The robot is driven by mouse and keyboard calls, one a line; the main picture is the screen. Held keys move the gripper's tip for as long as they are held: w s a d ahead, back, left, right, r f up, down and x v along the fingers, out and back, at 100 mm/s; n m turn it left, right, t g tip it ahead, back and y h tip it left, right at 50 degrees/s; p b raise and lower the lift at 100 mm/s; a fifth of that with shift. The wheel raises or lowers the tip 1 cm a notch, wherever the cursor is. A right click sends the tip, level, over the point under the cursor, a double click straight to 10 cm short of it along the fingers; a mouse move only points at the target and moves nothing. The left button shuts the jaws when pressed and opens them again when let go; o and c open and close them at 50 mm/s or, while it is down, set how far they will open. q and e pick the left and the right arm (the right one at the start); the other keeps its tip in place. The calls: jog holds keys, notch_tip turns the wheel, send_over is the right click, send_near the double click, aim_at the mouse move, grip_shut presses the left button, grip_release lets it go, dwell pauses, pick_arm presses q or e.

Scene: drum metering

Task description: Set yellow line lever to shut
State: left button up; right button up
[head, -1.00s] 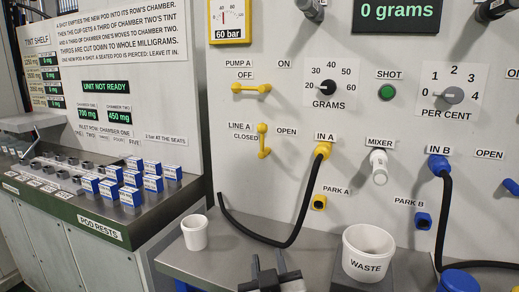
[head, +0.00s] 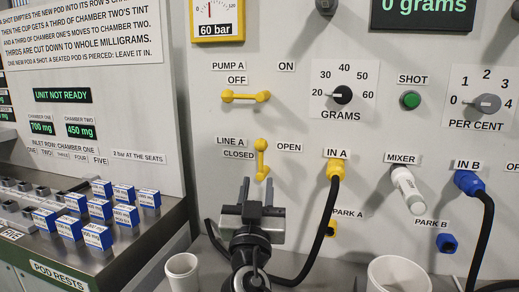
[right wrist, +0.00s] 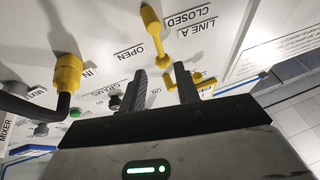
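The yellow LINE A lever (head: 262,160) on the wall panel stands upright in the picture, between the CLOSED label (head: 239,155) on its left and the OPEN label (head: 289,147) on its right. It also shows in the right wrist view (right wrist: 155,38), above and between my fingertips. My right gripper (head: 257,190) is open and empty. Its fingers point at the panel just below the lever in the head view; I see no contact. The right gripper (right wrist: 161,82) also shows in the right wrist view, with a gap between its fingers. My left gripper is not in view.
The yellow PUMP A lever (head: 245,97) lies level above LINE A. The yellow IN A connector (head: 335,168) with its black hose is to the right. A white cup (head: 182,272) and a waste bin (head: 398,274) stand below. Boxed pods (head: 100,209) sit at left.

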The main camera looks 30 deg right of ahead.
aim_at(261, 158)
jog(key=p+x, duration=0.2)
jog(key=x, duration=0.7)
jog(key=shift+w+d+p, duration=0.25)
jog(key=shift+w+p, duration=0.05)
jog(key=shift+w, duration=0.05)
jog(key=shift+c, duration=0.3)
grip_shut()
